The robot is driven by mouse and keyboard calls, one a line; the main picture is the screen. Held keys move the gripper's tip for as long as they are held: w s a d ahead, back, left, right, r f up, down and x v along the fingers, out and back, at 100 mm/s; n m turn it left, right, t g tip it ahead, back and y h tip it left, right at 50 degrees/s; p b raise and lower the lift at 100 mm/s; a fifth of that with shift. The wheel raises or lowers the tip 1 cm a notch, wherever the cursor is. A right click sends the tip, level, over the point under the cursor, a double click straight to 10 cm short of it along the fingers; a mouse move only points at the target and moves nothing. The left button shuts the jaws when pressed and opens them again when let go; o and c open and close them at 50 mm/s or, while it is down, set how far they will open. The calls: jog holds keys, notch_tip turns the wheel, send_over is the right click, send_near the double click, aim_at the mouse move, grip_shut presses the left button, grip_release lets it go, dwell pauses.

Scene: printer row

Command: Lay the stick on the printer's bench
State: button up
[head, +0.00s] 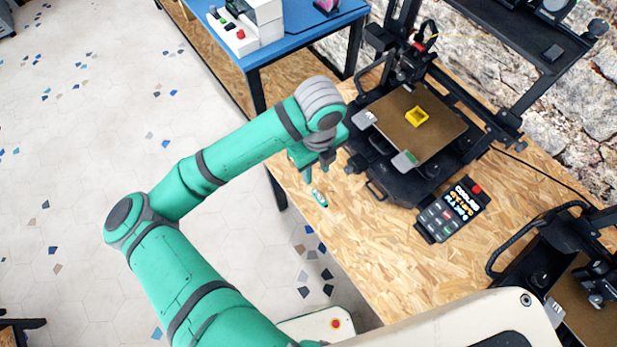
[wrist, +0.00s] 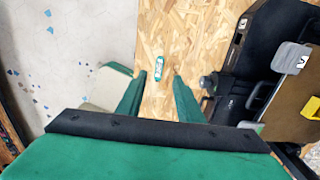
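The stick (head: 319,197), small and teal with a pale marking, lies flat on the wood-chip bench (head: 365,250) near its front left edge, in front of the printer. In the wrist view the stick (wrist: 159,68) shows ahead, between the lines of the two fingers. My gripper (head: 319,172) is above the bench beside the stick, apart from it. In the wrist view my gripper (wrist: 157,88) has its green fingers spread with bare bench between them, and holds nothing.
The black printer (head: 400,185) stands right of my gripper, with a yellow print (head: 417,116) on its brown plate. A black control panel (head: 452,210) lies nearer on the bench. A blue table (head: 305,38) stands behind. Bare bench surrounds the stick.

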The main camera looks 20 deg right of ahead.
jog(key=d+r+n+t+h, duration=0.1)
jog(key=d+r+n+h, duration=0.2)
jog(key=d, duration=0.6)
jog(key=d+r+n+h, duration=0.1)
jog(key=d+r+h, duration=0.1)
jog(key=d+h, duration=0.5)
jog(key=w+d+r+n+t+h, duration=0.45)
jog(key=d+r+n+t, duration=0.3)
jog(key=r+n, duration=0.25)
jog(key=s+a+f+n+t+y, duration=0.2)
jog(key=a+f+n+t+y, duration=0.2)
jog(key=a+f+n, duration=0.4)
jog(key=s+a+f+n+t+y, duration=0.3)
jog(key=a+f+n+t+y, duration=0.15)
jog(key=a+n, duration=0.45)
jog(key=s+a+f+y, duration=0.3)
jog(key=s+a, duration=0.6)
jog(key=s, duration=0.2)
jog(key=s+a+f+n+g+y, duration=0.1)
jog(key=s+a+f+y, duration=0.2)
jog(key=s+a, duration=0.6)
jog(key=shift+s+a+f+g, duration=0.2)
jog(key=shift+s+a+g, duration=0.1)
jog(key=shift+s, duration=0.6)
